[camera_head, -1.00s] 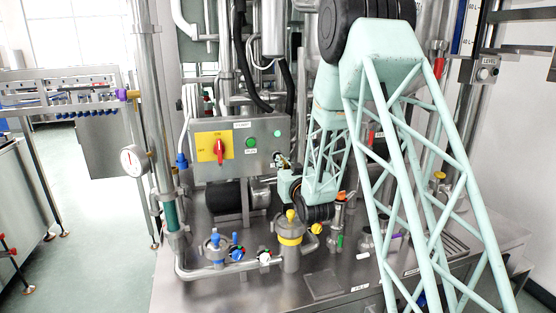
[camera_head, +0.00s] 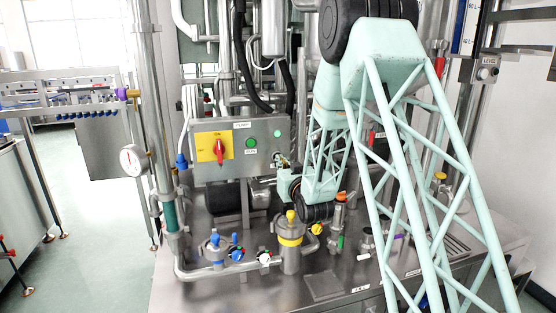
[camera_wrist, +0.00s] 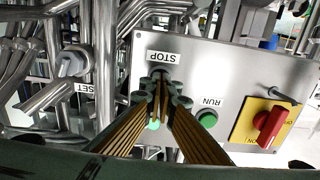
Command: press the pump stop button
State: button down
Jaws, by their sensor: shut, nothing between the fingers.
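The grey pump control panel (camera_head: 209,168) stands upright at the back left of the bench; it appears upside down in the wrist view (camera_wrist: 190,60). Its STOP label (camera_wrist: 166,57) is readable there. My gripper (camera_wrist: 162,82) is shut, with its fingertips at the panel face right by that label. The fingertips cover the stop button's place, so the button is hidden and I cannot tell whether they touch it. In the head view my gripper (camera_head: 283,162) is small, at the panel's lower right corner.
A green RUN button (camera_wrist: 207,119) and a red rotary switch (camera_wrist: 270,126) on a yellow plate sit on the same panel. A green lamp (camera_head: 278,133) is near its right edge. Pipes and a yellow-banded vessel (camera_head: 290,250) stand close by on the bench.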

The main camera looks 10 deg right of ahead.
jog(key=shift+w+b, duration=0.5)
jog(key=shift+b, duration=0.1)
dwell(0.9)
jog(key=shift+s, duration=0.2)
jog(key=s+b, duration=0.3)
jog(key=s, duration=0.2)
jog(key=shift+d+b, duration=0.15)
jog(key=shift+b, duration=0.15)
dwell(0.6)
jog(key=shift+s+r, duration=0.1)
dwell(0.6)
jog(key=s+d+r+g+h, duration=0.1)
jog(key=s+r+g, duration=0.2)
jog(key=s, duration=0.9)
jog(key=s+r+g+h, duration=0.1)
jog(key=s+r+g, duration=0.25)
jog(key=s, duration=0.85)
jog(key=s+f+g, duration=0.1)
jog(key=s+g, duration=0.2)
jog(key=s, duration=1.8)
jog(key=s+a+f+m+g, duration=0.1)
jog(key=s+g, duration=0.3)
jog(key=s, duration=1.8)
jog(key=shift+f, duration=0.35)
jog(key=shift+a+g, duration=0.1)
jog(key=shift+g, duration=0.15)
